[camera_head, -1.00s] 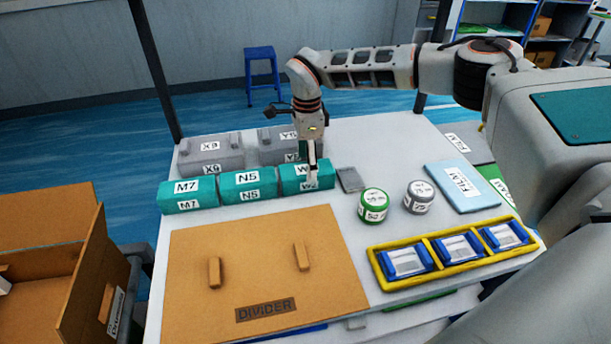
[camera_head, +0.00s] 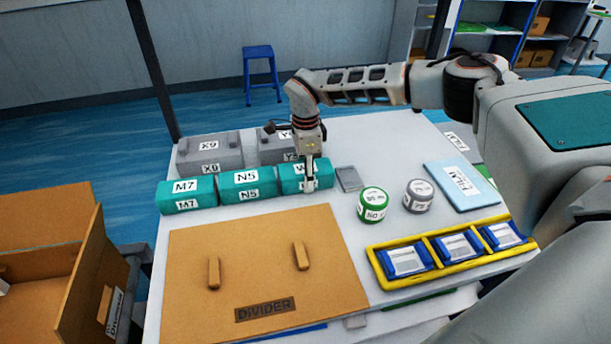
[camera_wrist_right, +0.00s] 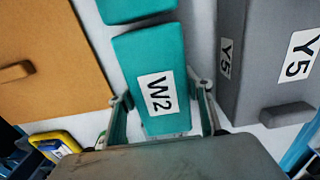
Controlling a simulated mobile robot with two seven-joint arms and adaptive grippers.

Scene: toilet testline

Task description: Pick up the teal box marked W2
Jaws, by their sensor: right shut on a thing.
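The teal box marked W2 (camera_head: 291,180) stands at the right end of a row of teal boxes on the white table in the head view. In the right wrist view the W2 box (camera_wrist_right: 150,62) lies between the two fingers of my right gripper (camera_wrist_right: 162,115), its label facing the camera. My right gripper (camera_head: 309,186) points down and is shut on the box near its right end. In the head view the gripper hides part of the box's label. The box appears to rest on the table. My left gripper is not in view.
Teal boxes N5 (camera_head: 247,185) and M7 (camera_head: 187,194) stand to its left. Grey boxes (camera_head: 210,152) stand behind. A flat grey item (camera_head: 349,179) lies just right, with a green-lidded jar (camera_head: 372,204) beyond. A cardboard divider (camera_head: 265,260) lies in front.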

